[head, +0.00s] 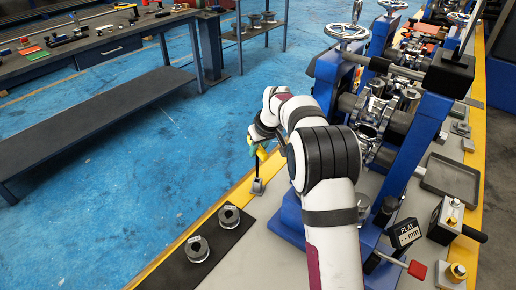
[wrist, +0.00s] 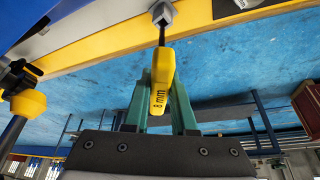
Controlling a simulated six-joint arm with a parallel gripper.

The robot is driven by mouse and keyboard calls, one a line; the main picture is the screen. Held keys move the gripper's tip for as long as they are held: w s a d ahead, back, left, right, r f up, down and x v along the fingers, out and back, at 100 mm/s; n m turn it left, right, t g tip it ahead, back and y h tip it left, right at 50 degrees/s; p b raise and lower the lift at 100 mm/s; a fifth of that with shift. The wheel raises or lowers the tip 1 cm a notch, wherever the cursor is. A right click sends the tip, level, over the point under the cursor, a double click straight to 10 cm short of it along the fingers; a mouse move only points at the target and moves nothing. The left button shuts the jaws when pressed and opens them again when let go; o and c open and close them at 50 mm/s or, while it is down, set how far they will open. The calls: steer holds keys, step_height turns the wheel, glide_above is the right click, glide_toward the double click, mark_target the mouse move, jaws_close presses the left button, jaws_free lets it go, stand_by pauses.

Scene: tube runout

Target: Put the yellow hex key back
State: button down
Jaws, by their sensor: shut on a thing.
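The yellow hex key (wrist: 160,75) has a handle marked "8 mm" and a dark shaft. My gripper (wrist: 161,88) has green fingers, one on each side of the handle, and is shut on it. The shaft runs from the handle to a small grey block (wrist: 164,13); I cannot tell how deep it sits in it. In the head view my gripper (head: 256,146) is above the yellow edge strip, with the yellow handle (head: 261,153) at its end. The shaft points down to the grey block (head: 257,187), looking nearly upright.
Two grey rollers (head: 229,216) stand on a black mat (head: 172,273) near the block. The blue machine frame (head: 327,85) is to the right of my arm. A gauge marked "PLAY" (head: 406,233) and an empty grey tray (head: 449,181) are further right. Blue floor lies left.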

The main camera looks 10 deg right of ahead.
mark_target(264, 152)
steer(key=shift+f, duration=2.8)
steer(key=c, duration=0.7)
jaws_free()
steer(key=shift+o, duration=0.5)
steer(key=o, duration=0.6)
steer(key=shift+v, duration=5)
